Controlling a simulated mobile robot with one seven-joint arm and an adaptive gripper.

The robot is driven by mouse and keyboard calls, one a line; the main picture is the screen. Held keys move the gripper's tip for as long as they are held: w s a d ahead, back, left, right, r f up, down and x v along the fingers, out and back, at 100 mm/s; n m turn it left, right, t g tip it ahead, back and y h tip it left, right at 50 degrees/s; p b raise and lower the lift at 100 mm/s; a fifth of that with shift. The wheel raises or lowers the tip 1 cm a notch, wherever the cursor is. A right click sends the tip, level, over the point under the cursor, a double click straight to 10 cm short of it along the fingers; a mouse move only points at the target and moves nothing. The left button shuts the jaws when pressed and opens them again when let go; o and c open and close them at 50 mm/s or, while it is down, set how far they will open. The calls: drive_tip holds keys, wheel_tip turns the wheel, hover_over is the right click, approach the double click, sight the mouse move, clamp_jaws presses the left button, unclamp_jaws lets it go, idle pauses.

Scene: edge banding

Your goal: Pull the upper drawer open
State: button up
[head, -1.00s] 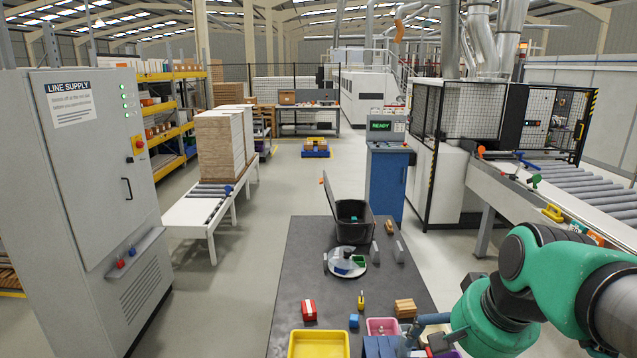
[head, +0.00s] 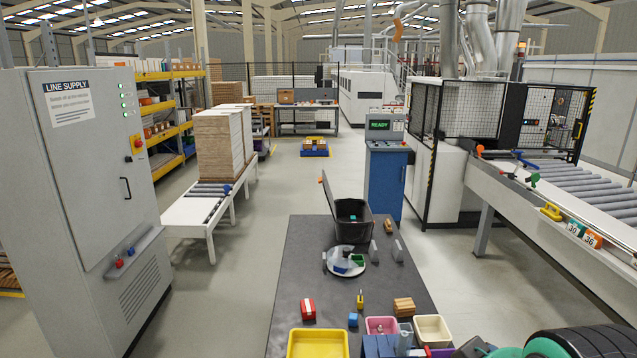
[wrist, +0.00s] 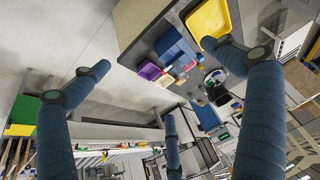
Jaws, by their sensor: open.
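A blue box-shaped unit (head: 380,346) stands at the near end of the dark table, cut off by the bottom edge of the head view. It also shows in the wrist view (wrist: 174,46), tilted and small. I cannot make out an upper drawer or its handle in either view. My gripper (wrist: 158,58) shows in the wrist view with its blue fingers spread wide and nothing between them. The blue unit is beyond the fingertips, apart from them. The gripper is not in the head view, where only part of my arm shows at the bottom right.
On the dark table (head: 290,270) are a yellow tray (head: 318,344), a pink bin (head: 382,326), a cream bin (head: 432,331), a red block (head: 308,310) and a wooden block (head: 404,307). A black bin (head: 354,232) stands farther back. A roller conveyor (head: 590,190) is on the right.

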drive_tip(key=c, duration=1.3)
drive_tip(key=shift+r, duration=0.2)
drive_tip(key=c, duration=0.4)
wheel_tip(320, 180, up, 4)
drive_tip(key=shift+r, duration=0.25)
drive_tip(key=shift+c, duration=0.4)
drive_tip(key=w+r+m+g+y+b, duration=0.1)
drive_tip(key=w+r+m+y+b, duration=0.25)
drive_tip(key=w, duration=1.25)
drive_tip(key=w+d+r+m+y+b, duration=0.1)
drive_tip(key=w+d+y, duration=0.1)
drive_tip(key=w+d, duration=0.45)
drive_tip(key=w+d+y+b, duration=0.1)
drive_tip(key=w+d+y, duration=0.15)
drive_tip(key=w, duration=0.75)
drive_tip(key=w+d+f+m+t+y+b, duration=0.15)
drive_tip(key=w+d, duration=0.35)
drive_tip(key=d, duration=0.6)
drive_tip(key=w+d+f+t+y+b, duration=0.1)
drive_tip(key=w+d+f+t, duration=0.3)
drive_tip(key=d, duration=0.7)
drive_tip(key=w+d+r+m+t+y+b, duration=0.15)
drive_tip(key=w+d, duration=0.45)
drive_tip(key=d, duration=0.6)
wheel_tip(320, 180, down, 66)
drive_tip(key=shift+a+f+h+p, duration=0.15)
drive_tip(key=shift+a+h+p, duration=0.15)
drive_tip(key=shift+p, duration=0.05)
